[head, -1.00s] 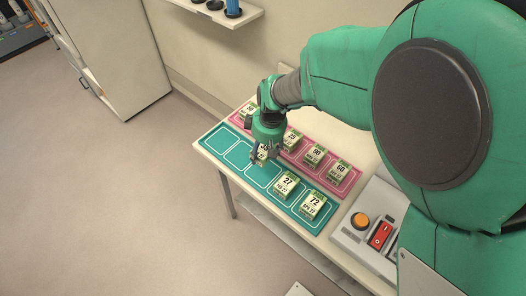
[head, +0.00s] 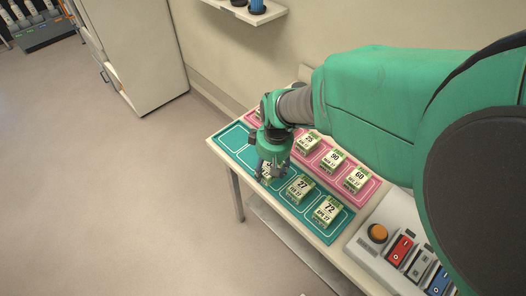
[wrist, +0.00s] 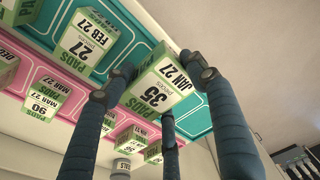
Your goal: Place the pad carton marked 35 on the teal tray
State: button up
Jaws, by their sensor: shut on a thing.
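The pad carton marked 35 (wrist: 158,88), green and white with "JAN 27" on it, is held between the dark fingers of my gripper (wrist: 150,85). In the head view my gripper (head: 268,172) is over the teal tray (head: 234,137), to the left of the carton marked 27 (head: 300,188). The held carton (head: 266,169) is partly hidden there by the fingers. Whether its underside touches the tray is unclear. The carton marked 72 (head: 327,210) stands on the tray's right end. The tray's left cells are empty.
A pink tray (head: 318,158) behind holds several cartons, among them those marked 25 (head: 309,142), 90 (head: 333,160) and 60 (head: 356,179). A switch panel (head: 378,251) is at the table's right. Open floor lies left.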

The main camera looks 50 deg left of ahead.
aim_at(266, 174)
jog(key=shift+s+d+f+b, duration=0.25)
jog(key=shift+s+f+b, duration=0.15)
jog(key=shift+s+b, duration=0.25)
jog(key=shift+s+d+f+b, duration=0.25)
jog(key=shift+s+f+b, duration=0.15)
jog(key=shift+s, duration=0.35)
jog(key=shift+a, duration=0.1)
jog(key=w+a+b, duration=0.1)
jog(key=w+a, duration=0.1)
jog(key=a, duration=0.2)
jog(key=w+a+f+b, duration=0.1)
jog(key=w+a, duration=0.2)
jog(key=a, duration=0.2)
jog(key=w+a+b, duration=0.1)
jog(key=w+a, duration=0.2)
jog(key=a, duration=0.1)
jog(key=shift+a+f, duration=0.25)
jog(key=shift+a, duration=0.15)
jog(key=shift+s+f+b, duration=0.1)
jog(key=shift+f+b, duration=0.6)
jog(key=shift+f, duration=1.05)
jog(key=shift+f, duration=0.1)
jog(key=o, duration=1.6)
